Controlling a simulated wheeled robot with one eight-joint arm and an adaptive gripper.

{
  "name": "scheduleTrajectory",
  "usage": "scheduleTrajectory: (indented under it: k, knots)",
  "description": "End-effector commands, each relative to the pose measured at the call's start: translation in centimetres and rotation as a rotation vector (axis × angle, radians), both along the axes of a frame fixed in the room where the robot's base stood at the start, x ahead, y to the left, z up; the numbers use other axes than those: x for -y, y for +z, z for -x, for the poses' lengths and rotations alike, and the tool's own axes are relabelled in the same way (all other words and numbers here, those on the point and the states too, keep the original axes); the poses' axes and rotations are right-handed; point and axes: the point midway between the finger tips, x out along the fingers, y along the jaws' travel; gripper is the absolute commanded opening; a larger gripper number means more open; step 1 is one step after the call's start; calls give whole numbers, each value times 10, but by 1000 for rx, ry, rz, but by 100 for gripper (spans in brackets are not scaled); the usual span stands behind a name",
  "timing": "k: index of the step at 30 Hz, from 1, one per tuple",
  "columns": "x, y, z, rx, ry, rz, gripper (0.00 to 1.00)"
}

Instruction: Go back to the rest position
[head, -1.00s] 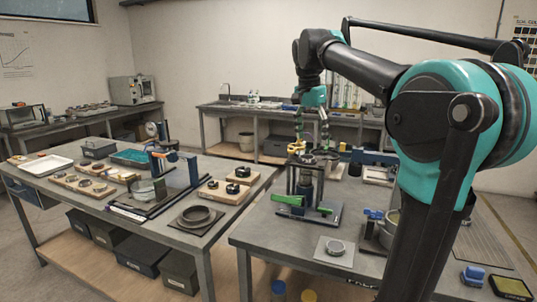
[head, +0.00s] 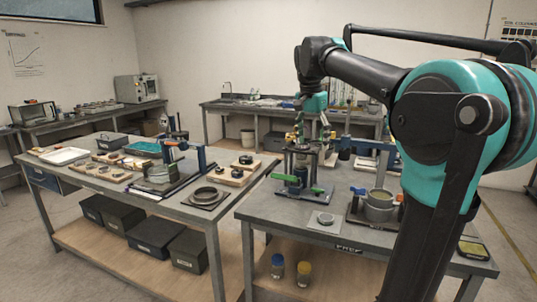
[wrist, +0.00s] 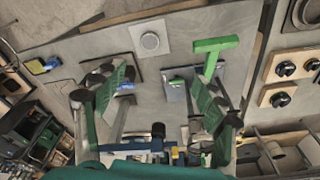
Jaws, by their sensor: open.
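My gripper (head: 313,132) hangs from my raised arm above the back part of the right-hand bench, over the top of an upright press-like fixture (head: 297,165) in the head view. In the wrist view my gripper (wrist: 160,98) has its two green-and-grey fingers spread wide, with nothing held between them. The fixture has dark posts and a green lever handle (head: 278,177), low at its front. A green T-shaped handle (wrist: 214,46) also shows beyond the right finger in the wrist view. The fingertips look apart from the fixture, but the exact gap is unclear.
The right bench (head: 285,215) also bears a round metal disc on a pale plate (head: 325,218) and a grey pot (head: 380,203). The left bench (head: 130,192) carries trays and a dark ring (head: 206,195). A floor gap separates the benches. Bins stand on the lower shelf.

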Motion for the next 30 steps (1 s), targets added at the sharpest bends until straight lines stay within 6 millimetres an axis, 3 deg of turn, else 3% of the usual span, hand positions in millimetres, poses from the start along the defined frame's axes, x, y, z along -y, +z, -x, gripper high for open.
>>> scheduleTrajectory:
  k: [8,14,20,24,30]
  knots:
    - [7,-39,7,14,79,-6,71]
    - [14,-85,18,35,173,-7,71]
    - [27,-161,48,72,325,-4,71]
    - [37,-229,86,108,464,11,71]
    - [49,-314,154,161,649,46,71]
